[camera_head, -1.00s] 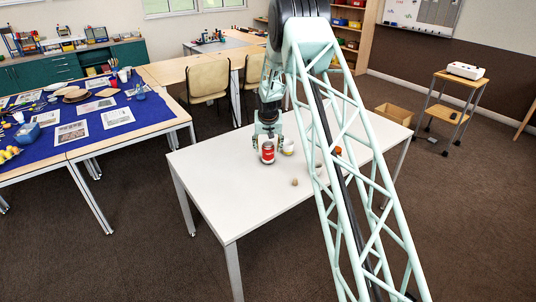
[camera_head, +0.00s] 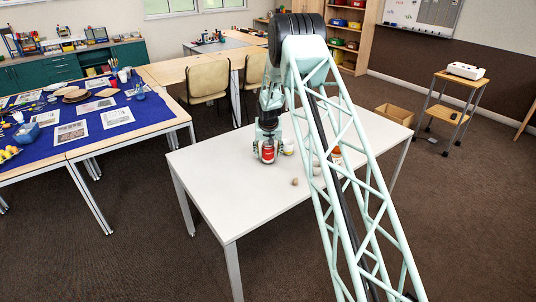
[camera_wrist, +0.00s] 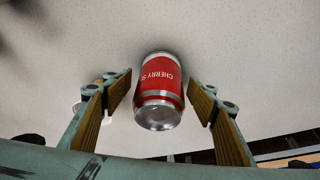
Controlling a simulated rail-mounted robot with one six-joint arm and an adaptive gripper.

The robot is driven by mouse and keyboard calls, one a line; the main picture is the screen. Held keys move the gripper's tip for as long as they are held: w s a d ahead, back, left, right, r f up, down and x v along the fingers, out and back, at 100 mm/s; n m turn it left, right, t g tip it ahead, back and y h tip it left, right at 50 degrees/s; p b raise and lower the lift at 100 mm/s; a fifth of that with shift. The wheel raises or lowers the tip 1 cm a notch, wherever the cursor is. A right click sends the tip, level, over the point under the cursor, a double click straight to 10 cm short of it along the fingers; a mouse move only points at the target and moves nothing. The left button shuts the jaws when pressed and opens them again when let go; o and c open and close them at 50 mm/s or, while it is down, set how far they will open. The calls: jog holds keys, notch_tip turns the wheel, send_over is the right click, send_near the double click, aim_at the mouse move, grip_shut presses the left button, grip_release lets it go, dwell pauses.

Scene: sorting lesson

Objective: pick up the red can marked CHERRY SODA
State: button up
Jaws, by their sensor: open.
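The red can marked CHERRY SODA (camera_wrist: 160,82) stands on the white table (camera_head: 225,203). In the wrist view its label partly reads "CHERRY S" and its silver end faces the camera. In the head view the can (camera_head: 267,153) shows between my gripper's fingers. My gripper (camera_wrist: 160,100) is open, with one finger on each side of the can and a visible gap on both sides. Its fingers (camera_head: 267,150) reach down around the can in the head view.
A white cup-like object (camera_head: 289,146) stands just right of the can. A small tan object (camera_head: 295,181) lies nearer the front. An orange-topped item (camera_head: 336,151) is partly hidden behind my arm. The table's left and front areas are clear.

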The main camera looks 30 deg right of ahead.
aim_at(268, 146)
jog(key=shift+c, duration=0.3)
jog(key=c, duration=0.7)
jog(key=shift+r, duration=0.1)
jog(key=shift+r+p, duration=0.3)
jog(key=shift+r, duration=1.45)
jog(key=s+a, duration=0.1)
jog(key=s, duration=0.4)
jog(key=s+a+r+b, duration=0.1)
jog(key=s+a, duration=0.1)
jog(key=s, duration=0.3)
jog(key=s+a, duration=0.1)
jog(key=s, duration=0.4)
jog(key=shift+s+a+r+b, duration=0.15)
jog(key=shift+a+r+b, duration=0.05)
jog(key=shift+b, duration=0.2)
